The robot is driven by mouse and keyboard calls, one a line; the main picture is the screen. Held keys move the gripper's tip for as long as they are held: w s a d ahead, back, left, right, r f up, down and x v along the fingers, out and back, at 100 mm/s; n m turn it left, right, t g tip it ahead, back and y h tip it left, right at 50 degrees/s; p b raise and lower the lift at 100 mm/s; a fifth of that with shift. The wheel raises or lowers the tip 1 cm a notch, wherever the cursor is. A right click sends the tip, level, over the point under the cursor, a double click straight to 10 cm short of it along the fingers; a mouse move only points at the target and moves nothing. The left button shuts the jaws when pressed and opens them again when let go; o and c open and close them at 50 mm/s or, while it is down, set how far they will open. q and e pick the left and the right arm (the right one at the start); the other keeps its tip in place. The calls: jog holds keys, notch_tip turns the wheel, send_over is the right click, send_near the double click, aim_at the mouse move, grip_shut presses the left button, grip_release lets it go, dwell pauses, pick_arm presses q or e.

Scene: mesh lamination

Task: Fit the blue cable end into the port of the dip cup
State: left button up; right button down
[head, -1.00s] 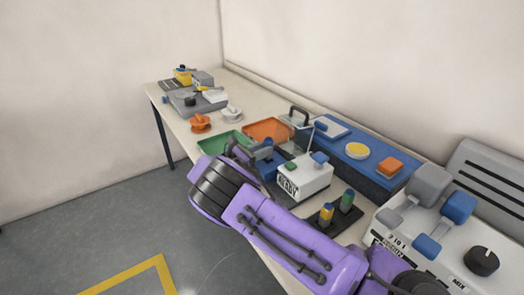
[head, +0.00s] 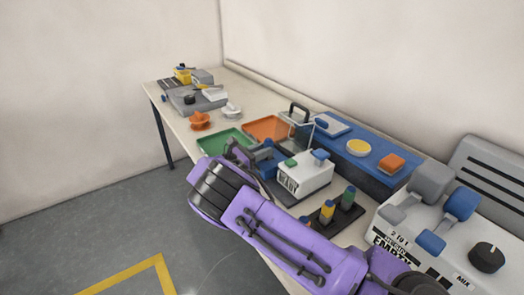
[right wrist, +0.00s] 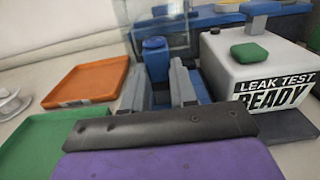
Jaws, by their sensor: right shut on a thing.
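My right gripper (head: 238,158) is low over the bench, just left of the white "READY" box. In the right wrist view its two grey fingers (right wrist: 159,90) stand on either side of a blue piece (right wrist: 156,58) with a rounded top, and it is shut on this piece. The lower part of the piece is hidden by my wrist. I cannot tell for certain whether this is the blue cable end. I cannot pick out the dip cup or its port. My left gripper is not in view.
The white box (right wrist: 250,65) with a green button stands close right of the fingers. A green tray (right wrist: 45,145) and an orange tray (right wrist: 88,82) lie left. A clear-panelled frame (head: 299,122) stands behind. A dark rack (head: 331,221) with coloured posts is near my forearm.

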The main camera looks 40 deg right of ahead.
jog(key=shift+f+b, duration=1.05)
jog(key=shift+f, duration=0.15)
jog(key=c, duration=0.8)
grip_release()
jog(key=a+b, duration=0.1)
jog(key=a, duration=0.5)
jog(key=w+a+b, duration=0.1)
jog(key=a, duration=0.3)
jog(key=shift+b, duration=0.3)
jog(key=shift+w+a, duration=0.1)
jog(key=shift+a, duration=0.15)
jog(key=shift+d, duration=0.1)
